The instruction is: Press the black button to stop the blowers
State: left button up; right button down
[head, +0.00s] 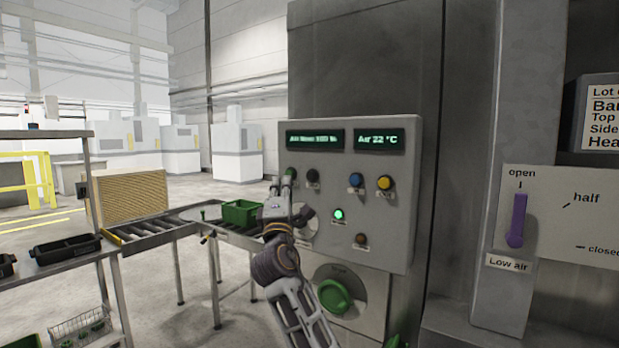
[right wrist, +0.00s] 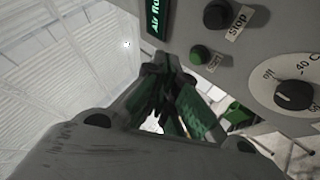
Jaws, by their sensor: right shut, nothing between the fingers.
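The black button (head: 313,176) is on the upper left of the grey control panel (head: 385,225), under the left display. In the right wrist view, the black button (right wrist: 218,15) has a "stop" label beside it. The green start button (right wrist: 199,55) sits beside it in that view. My right gripper (head: 283,182) is shut and empty, at the panel's left edge, left of the black button. Its fingers (right wrist: 168,108) are together in the right wrist view, apart from the black button. My gripper partly covers the green button in the head view. My left gripper is not in view.
The panel also has a blue button (head: 356,180), a yellow button (head: 385,183), a lit green lamp (head: 338,214) and a large green knob (head: 334,296). A roller conveyor (head: 150,232) with a green crate (head: 240,213) stands left. A purple lever (head: 517,220) is far right.

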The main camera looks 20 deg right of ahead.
jog(key=w+d, duration=0.4)
jog(key=d, duration=0.1)
jog(key=shift+w+d, duration=0.2)
jog(key=shift+d, duration=0.2)
jog(key=shift+w+d, duration=0.6)
jog(key=shift+d, duration=0.15)
dwell(3.1)
jog(key=shift+s+a, duration=0.1)
dwell(0.3)
jog(key=shift+s+a, duration=0.5)
jog(key=shift+a, duration=0.1)
dwell(0.3)
jog(key=shift+s+a, duration=0.8)
jog(key=shift+a, duration=0.2)
jog(key=shift+s+a, duration=0.75)
jog(key=shift+a, duration=0.25)
